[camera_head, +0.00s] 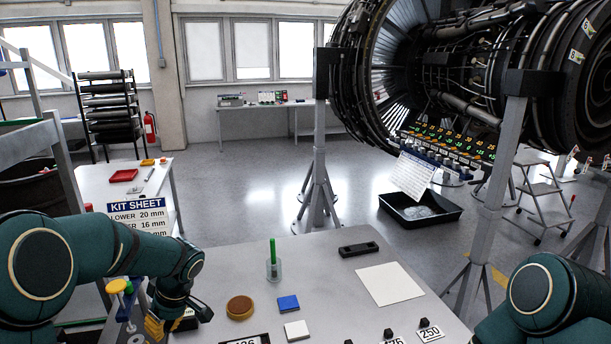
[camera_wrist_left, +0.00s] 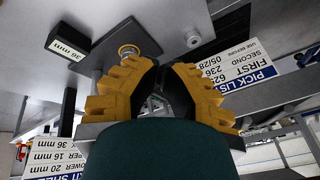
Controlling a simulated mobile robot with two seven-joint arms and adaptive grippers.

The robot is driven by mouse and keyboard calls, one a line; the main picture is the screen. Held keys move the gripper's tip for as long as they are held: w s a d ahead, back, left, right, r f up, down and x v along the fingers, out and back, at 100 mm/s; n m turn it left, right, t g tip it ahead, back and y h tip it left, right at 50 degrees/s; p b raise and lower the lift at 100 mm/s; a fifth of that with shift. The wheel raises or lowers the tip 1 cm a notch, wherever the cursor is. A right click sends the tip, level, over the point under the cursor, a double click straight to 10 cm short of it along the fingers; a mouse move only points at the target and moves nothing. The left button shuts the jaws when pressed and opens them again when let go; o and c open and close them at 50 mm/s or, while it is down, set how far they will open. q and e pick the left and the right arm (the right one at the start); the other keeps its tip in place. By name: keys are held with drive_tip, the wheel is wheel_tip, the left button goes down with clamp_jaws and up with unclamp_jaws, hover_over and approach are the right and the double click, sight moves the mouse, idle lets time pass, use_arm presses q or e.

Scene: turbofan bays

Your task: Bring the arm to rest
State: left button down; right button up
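My left arm (camera_head: 110,250) reaches in from the left in the head view and bends down at the wrist. My left gripper (camera_head: 158,328) has yellow fingers and hangs low beside the table's left edge, partly hidden by the arm. In the left wrist view the left gripper's fingers (camera_wrist_left: 160,66) come together at the tips, with nothing seen held between them. Part of my right arm (camera_head: 541,296) shows at the lower right. My right gripper is out of view.
The grey table (camera_head: 330,275) carries a green stick in a clear holder (camera_head: 273,262), a brown disc (camera_head: 240,307), a blue block (camera_head: 288,303) and a black bar (camera_head: 358,249). A kit sheet sign (camera_head: 140,215) stands near my left arm. An engine (camera_head: 470,80) hangs behind.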

use_arm(q)
drive_tip(key=s+d+f+m+h+b, duration=0.2)
drive_tip(key=s+d+f+m+h, duration=0.25)
drive_tip(key=d+f, duration=0.55)
drive_tip(key=s+d+f+m+h+b, duration=0.25)
drive_tip(key=s+d+f, duration=0.4)
drive_tip(key=f, duration=0.55)
drive_tip(key=s+d+f+m+t+h+b, duration=0.1)
drive_tip(key=s+d+f+m+t+b, duration=0.1)
drive_tip(key=s+d+f+m, duration=0.2)
drive_tip(key=s+d+f, duration=0.2)
drive_tip(key=s+f, duration=0.1)
drive_tip(key=s, duration=0.1)
drive_tip(key=shift+s+d+t, duration=0.15)
drive_tip(key=shift+s+t, duration=0.15)
use_arm(e)
wheel_tip(320, 180, down, 8)
drive_tip(key=s, duration=0.1)
drive_tip(key=shift+s+a+r, duration=0.15)
drive_tip(key=shift+s, duration=0.2)
